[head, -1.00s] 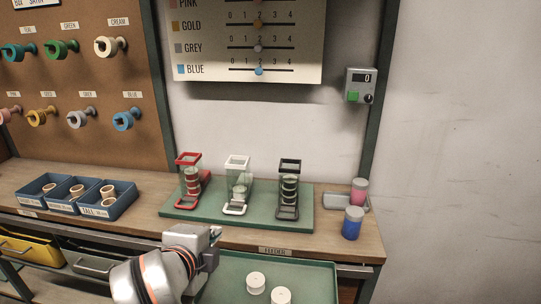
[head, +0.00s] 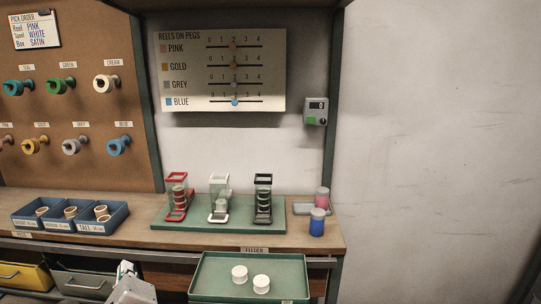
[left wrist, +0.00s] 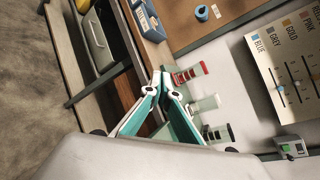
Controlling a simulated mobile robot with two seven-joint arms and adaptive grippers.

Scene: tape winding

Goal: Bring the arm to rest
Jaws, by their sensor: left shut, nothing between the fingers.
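My left gripper (head: 126,270) shows at the bottom edge of the head view, in front of the drawers and left of the green feeder tray (head: 205,293). In the left wrist view its teal and white fingers (left wrist: 167,78) meet at the tips, with nothing between them. Most of my left arm is below the head picture. The gripper is clear of the bench and touches nothing that I can see. My right gripper is in neither view.
Red, white and black dispensers stand on a green mat (head: 226,233) on the bench. Blue bins (head: 84,226) are at the left. Two white spools (head: 261,284) lie in the feeder tray. Pink and blue jars (head: 317,222) stand at the bench's right end. Reels hang on a pegboard (head: 90,103).

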